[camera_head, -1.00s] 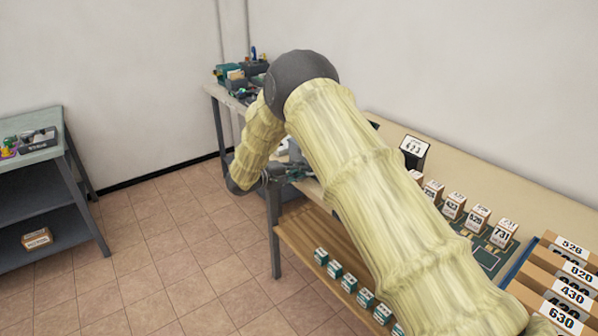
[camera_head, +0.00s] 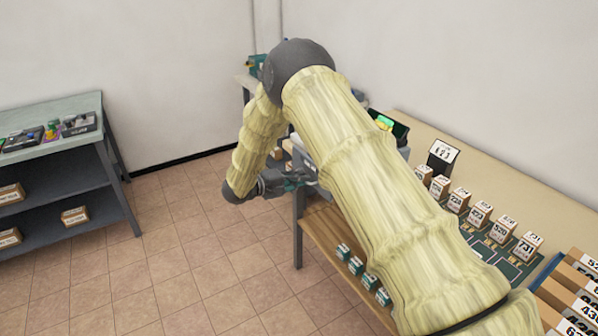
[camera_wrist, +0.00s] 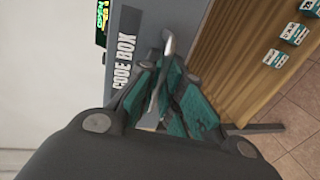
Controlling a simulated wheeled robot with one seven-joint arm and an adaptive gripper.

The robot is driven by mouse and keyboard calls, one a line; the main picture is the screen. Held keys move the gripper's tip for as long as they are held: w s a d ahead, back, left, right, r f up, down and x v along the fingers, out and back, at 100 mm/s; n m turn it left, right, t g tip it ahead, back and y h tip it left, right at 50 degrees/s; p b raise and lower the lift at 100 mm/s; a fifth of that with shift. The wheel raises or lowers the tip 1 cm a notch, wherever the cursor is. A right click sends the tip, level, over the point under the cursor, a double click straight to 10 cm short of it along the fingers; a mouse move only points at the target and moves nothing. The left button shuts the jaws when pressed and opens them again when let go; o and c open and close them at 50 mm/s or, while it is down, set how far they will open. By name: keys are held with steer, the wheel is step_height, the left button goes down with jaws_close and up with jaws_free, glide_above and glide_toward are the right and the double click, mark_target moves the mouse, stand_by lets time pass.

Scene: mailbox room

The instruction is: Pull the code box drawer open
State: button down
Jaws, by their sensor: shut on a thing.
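The grey code box (camera_wrist: 122,55), lettered "CODE BOX", stands at the upper left of the wrist view. A dark display with green characters (camera_wrist: 98,22) shows beside it. A curved metal handle (camera_wrist: 168,45) stands out from its front. My gripper (camera_wrist: 160,75) is shut on this handle between its teal fingers. A green-lit screen (camera_head: 385,122) shows behind the arm. How far the drawer is out cannot be told.
The long table (camera_head: 455,145) carries a row of numbered boxes (camera_head: 480,212) and a number sign (camera_head: 442,157). Small teal boxes (camera_head: 355,265) sit on its lower shelf (camera_head: 330,235). A shelved bench (camera_head: 65,165) stands left. Tiled floor between is clear.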

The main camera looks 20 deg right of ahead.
steer(key=shift+s+a, duration=0.15)
steer(key=shift+a, duration=0.2)
steer(key=c, duration=1.6)
jaws_free()
steer(key=shift+o, duration=0.2)
steer(key=v, duration=1.2)
